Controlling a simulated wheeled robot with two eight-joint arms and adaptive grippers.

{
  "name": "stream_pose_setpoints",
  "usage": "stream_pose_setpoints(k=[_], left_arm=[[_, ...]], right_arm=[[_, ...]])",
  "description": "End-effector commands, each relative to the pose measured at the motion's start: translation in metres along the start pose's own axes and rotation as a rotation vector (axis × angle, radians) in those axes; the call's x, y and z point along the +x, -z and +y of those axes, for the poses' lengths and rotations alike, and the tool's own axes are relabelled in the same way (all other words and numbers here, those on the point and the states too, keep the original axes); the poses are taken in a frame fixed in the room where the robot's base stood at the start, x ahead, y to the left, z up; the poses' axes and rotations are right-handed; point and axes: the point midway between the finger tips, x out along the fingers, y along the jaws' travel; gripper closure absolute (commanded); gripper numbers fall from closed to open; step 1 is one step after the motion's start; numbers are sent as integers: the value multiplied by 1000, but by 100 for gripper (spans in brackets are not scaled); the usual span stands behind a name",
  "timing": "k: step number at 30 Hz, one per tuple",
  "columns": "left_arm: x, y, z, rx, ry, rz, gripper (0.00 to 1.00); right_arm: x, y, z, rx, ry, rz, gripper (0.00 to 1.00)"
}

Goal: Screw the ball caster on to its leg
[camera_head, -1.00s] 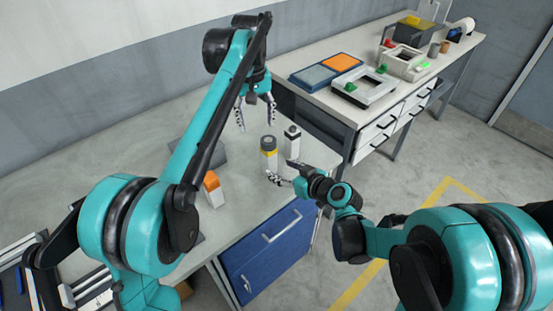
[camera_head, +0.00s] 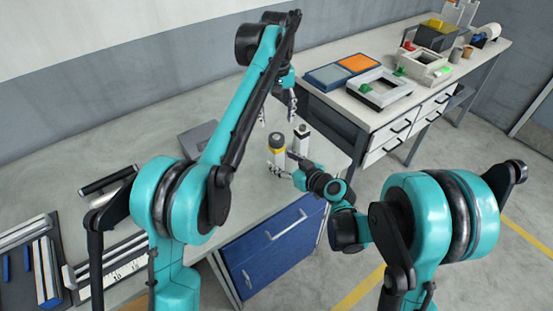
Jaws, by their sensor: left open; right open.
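Two small upright cylinders stand near the table's right corner: a grey and white one with a yellow band (camera_head: 277,150) and a white one with a dark top (camera_head: 301,139). I cannot tell which is the ball caster or its leg. My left gripper (camera_head: 278,110) is open and empty, fingers pointing down, above and behind the cylinders. My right gripper (camera_head: 284,164) is open at the table's front edge, low beside the yellow-banded cylinder. Its fingers overlap the cylinders' lower parts in the picture, and I cannot tell whether they touch.
The grey table (camera_head: 245,196) has a blue drawer unit (camera_head: 270,240) below. A grey flat case (camera_head: 197,138) lies behind my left arm. Dark trays with rails (camera_head: 40,262) are at left. A second bench (camera_head: 410,110) at right carries trays and frames.

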Motion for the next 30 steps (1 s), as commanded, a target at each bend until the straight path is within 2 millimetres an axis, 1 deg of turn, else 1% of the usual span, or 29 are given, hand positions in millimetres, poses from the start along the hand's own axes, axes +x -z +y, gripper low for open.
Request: stream_pose_setpoints(k=[1,3,8,12,19,20,21,23,24,26,27,30], left_arm=[[0,0,0,0,0,0,41],[0,0,0,0,0,0,41],[0,0,0,0,0,0,41],[0,0,0,0,0,0,41],[0,0,0,0,0,0,41],[0,0,0,0,0,0,41],[0,0,0,0,0,0,41],[0,0,0,0,0,0,41],[0,0,0,0,0,0,41],[0,0,0,0,0,0,41],[0,0,0,0,0,0,41],[0,0,0,-2,0,0,41]], right_arm=[[9,0,0,-2,1,0,41],[19,0,-1,-1,1,0,41],[35,0,0,-1,0,0,41],[40,0,0,0,-1,0,41],[40,0,0,0,-1,0,41],[40,0,0,0,-1,0,44],[40,0,0,0,-1,0,54],[40,0,0,0,-1,0,70],[40,0,0,0,-1,0,81],[40,0,0,0,-1,0,97],[40,0,0,0,-1,0,100],[40,0,0,0,-1,0,100]])
